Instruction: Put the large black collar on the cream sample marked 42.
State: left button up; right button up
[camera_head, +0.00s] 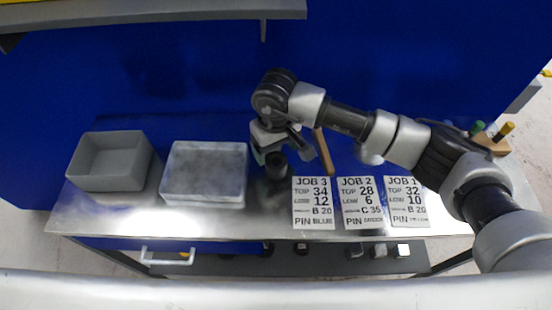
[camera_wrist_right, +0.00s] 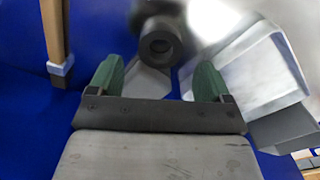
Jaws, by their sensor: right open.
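My right gripper (camera_head: 279,154) is open over the table, just right of the clear box. In the right wrist view its two green fingertips (camera_wrist_right: 158,80) stand apart with nothing between them. A dark round piece with a central hole (camera_wrist_right: 160,44) lies just beyond the fingertips. It also shows in the head view as a dark upright cylinder (camera_head: 277,168) under the gripper. I cannot tell for sure that it is the large black collar. No cream sample marked 42 can be made out. My left gripper is not in view.
A grey open bin (camera_head: 110,160) and a translucent box (camera_head: 205,173) stand at left. A wooden handle (camera_head: 324,152) is close to the right of my gripper. Several job cards (camera_head: 313,203) lie at the front right. A wooden holder with coloured pins (camera_head: 490,142) stands far right.

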aim_at(275, 165)
notch_tip(275, 165, down, 4)
jog(key=shift+f+p, duration=0.1)
jog(key=shift+p, duration=0.4)
jog(key=c, duration=1)
jog(key=shift+w+r+b, duration=0.1)
jog(key=shift+r+b, duration=0.25)
jog(key=shift+r, duration=0.35)
notch_tip(275, 165, up, 3)
jog(key=shift+f+b, duration=0.1)
jog(key=shift+b, duration=0.45)
jog(key=s+d+r+b, duration=0.2)
jog(key=s+d+r, duration=0.45)
jog(key=s, duration=0.35)
jog(key=w+d+m, duration=0.1)
jog(key=d+m, duration=0.1)
jog(key=d, duration=0.2)
jog(key=w+d+m, duration=0.1)
jog(key=d+m, duration=0.1)
jog(key=d, duration=0.2)
jog(key=w+d+m, duration=0.1)
jog(key=d+m, duration=0.1)
jog(key=d, duration=0.2)
jog(key=shift+w+d+r, duration=0.3)
